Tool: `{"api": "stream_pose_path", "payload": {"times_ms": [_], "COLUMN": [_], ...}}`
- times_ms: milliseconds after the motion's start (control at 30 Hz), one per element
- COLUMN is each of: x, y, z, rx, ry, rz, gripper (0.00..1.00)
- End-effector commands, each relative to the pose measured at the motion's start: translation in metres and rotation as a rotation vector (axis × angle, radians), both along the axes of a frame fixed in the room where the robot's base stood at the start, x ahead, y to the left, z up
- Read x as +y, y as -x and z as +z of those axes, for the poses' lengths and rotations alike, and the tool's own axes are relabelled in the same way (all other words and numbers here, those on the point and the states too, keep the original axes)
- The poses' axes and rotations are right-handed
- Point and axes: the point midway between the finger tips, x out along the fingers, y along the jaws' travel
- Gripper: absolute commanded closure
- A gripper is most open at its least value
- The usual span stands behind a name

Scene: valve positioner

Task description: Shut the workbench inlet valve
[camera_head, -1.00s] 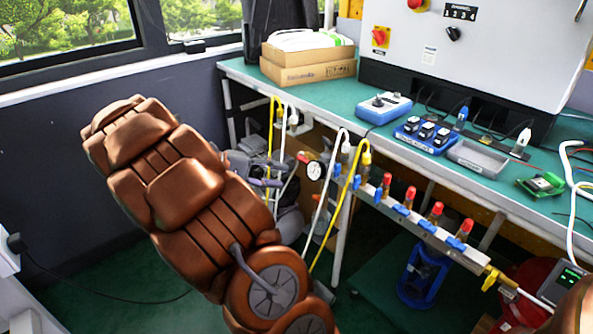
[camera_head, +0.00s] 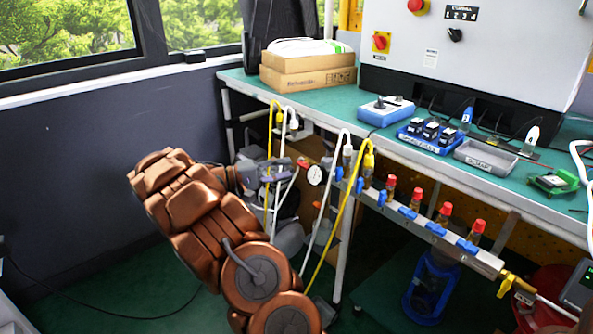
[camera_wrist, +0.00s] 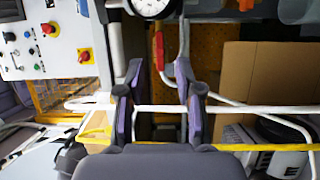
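A small red lever (camera_head: 303,162) shows beside a round white pressure gauge (camera_head: 314,175) at the left end of the pipe manifold under the bench edge. In the wrist view the red lever (camera_wrist: 160,50) lies ahead of the gap between my fingers, below the gauge (camera_wrist: 152,6) in the picture. It runs up and down in that view. My gripper (camera_wrist: 158,78) is open and empty, its two purple-padded fingers apart. In the head view my gripper (camera_head: 278,171) is just left of the gauge and lever. The valve body under the lever is partly hidden.
White hoses (camera_head: 316,215) and a yellow hose (camera_head: 345,215) hang close to my gripper. The manifold (camera_head: 440,233) carries several blue handles and red caps. The green workbench (camera_head: 345,100) is above, with a cardboard box (camera_head: 305,77). Free floor lies at lower left.

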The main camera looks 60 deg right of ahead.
Motion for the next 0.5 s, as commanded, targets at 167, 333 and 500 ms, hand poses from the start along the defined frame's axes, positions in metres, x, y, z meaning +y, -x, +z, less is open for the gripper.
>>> {"api": "stream_pose_path", "payload": {"times_ms": [167, 333, 500], "x": [-0.019, -0.03, -0.032], "y": [0.016, 0.024, 0.026], "z": [-0.001, -0.001, 0.0], "rx": [-0.002, 0.0, 0.0], "ry": [0.0, -0.002, -0.002], "rz": [-0.002, 0.0, 0.0], "gripper": [0.65, 0.65, 0.65]}}
